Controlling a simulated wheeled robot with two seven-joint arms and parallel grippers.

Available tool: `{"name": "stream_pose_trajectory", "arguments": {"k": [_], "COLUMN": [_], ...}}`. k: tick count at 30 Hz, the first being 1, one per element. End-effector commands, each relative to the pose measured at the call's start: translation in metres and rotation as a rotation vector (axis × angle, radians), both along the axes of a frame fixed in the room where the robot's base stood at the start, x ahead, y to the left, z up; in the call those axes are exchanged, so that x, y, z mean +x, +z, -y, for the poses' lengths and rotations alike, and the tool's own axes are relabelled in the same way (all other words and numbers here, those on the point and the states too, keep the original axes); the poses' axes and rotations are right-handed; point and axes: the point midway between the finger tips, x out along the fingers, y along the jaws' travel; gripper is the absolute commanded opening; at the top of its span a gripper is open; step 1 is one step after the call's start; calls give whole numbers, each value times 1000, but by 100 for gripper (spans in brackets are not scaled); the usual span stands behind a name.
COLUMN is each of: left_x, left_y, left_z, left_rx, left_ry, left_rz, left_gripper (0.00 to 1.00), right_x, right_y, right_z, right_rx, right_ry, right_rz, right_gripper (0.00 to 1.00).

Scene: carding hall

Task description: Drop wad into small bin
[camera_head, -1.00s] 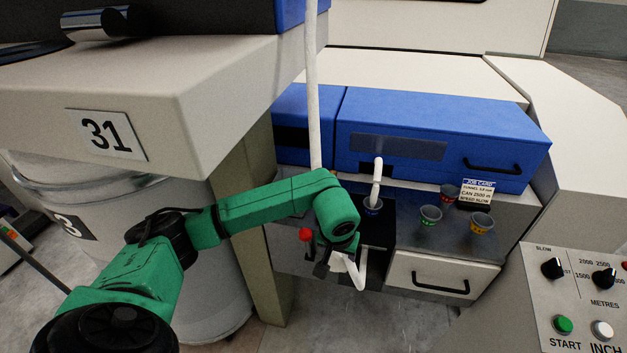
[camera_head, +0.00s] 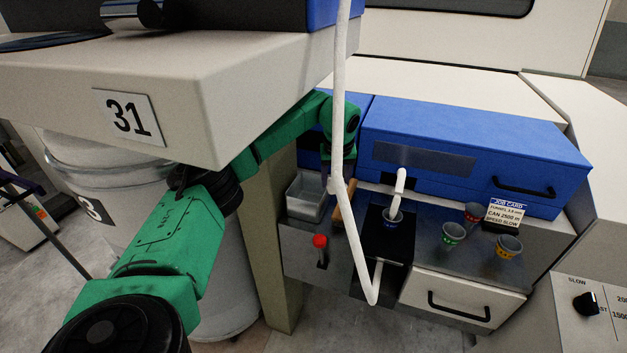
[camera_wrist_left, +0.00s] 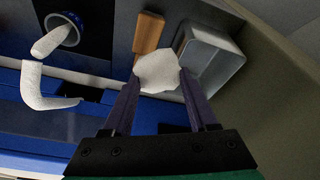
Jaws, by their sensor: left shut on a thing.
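The white wad (camera_wrist_left: 157,72) is pinched between the purple fingers of my left gripper (camera_wrist_left: 158,80) in the left wrist view. The small bin (camera_wrist_left: 215,48) is a grey metal open-topped box just right of the wad there; the part I see inside looks empty. In the head view the bin (camera_head: 303,208) stands on the metal shelf, left of the hanging sliver. My left gripper is behind and above the bin there, partly hidden by the white sliver; I cannot make out the wad in that view. My right gripper is not in view.
A white sliver (camera_head: 339,100) hangs down in front of the shelf. A wooden-handled tool (camera_head: 344,208) lies beside the bin. A blue-ringed funnel (camera_head: 392,218), several other cups and a job card (camera_head: 505,212) are to the right.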

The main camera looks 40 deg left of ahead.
Motion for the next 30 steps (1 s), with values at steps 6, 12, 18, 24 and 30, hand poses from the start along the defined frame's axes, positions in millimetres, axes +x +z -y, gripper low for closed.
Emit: {"name": "stream_pose_trajectory", "arguments": {"k": [6, 12, 18, 24, 30], "left_x": [-16, -22, -21, -21, -20], "left_y": [2, -9, -36, -38, -44], "left_z": [-44, -58, -58, -58, -58], "left_rx": [0, 1, 0, 0, 0], "left_ry": [2, -1, -1, -1, -1], "left_rz": [0, -4, -1, 0, 0], "left_gripper": [8, 8, 8, 8, 8], "right_x": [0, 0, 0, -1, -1], "right_y": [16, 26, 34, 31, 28], "right_z": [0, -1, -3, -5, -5], "right_rx": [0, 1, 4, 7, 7], "right_ry": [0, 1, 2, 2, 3], "right_rz": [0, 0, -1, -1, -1], "right_gripper": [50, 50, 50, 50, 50]}}
